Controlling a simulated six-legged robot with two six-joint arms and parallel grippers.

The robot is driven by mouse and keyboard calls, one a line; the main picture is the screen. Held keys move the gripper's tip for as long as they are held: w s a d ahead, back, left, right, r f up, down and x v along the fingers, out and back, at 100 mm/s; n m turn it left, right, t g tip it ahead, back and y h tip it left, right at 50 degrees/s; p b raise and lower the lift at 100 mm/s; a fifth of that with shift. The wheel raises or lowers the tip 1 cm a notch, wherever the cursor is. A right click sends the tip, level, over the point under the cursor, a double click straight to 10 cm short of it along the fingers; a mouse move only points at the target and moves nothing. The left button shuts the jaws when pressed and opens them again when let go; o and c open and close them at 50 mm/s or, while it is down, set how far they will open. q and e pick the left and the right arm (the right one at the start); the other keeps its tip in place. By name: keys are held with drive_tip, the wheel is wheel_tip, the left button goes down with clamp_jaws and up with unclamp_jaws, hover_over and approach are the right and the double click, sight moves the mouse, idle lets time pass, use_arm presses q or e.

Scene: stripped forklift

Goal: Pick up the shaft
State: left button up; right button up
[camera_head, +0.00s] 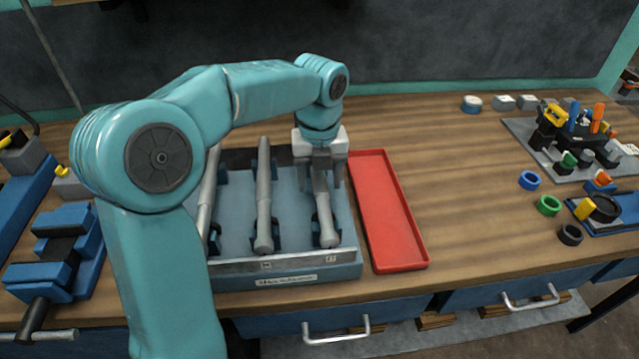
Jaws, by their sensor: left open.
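Three grey metal shafts lie lengthwise in a blue-grey holder (235,240) on the workbench. The right shaft (325,215) lies under my left gripper (325,183), the middle shaft (264,195) is clear of it, and the left shaft (207,190) is partly hidden behind my left arm. My left gripper points down over the upper part of the right shaft, with its fingers apart at either side of it. Whether the fingers touch the shaft cannot be told. My right gripper is not in view.
An empty red tray (388,215) lies just right of the holder. A blue vise (55,250) stands at the left. Coloured rings (549,205) and a grey board with small parts (540,140) are at the right. The wooden bench between is clear.

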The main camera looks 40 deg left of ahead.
use_arm(q)
drive_tip(key=shift+w+a+f, duration=0.1)
drive_tip(key=shift+c, duration=0.2)
drive_tip(key=c, duration=1)
clamp_jaws()
drive_tip(key=shift+r, duration=0.2)
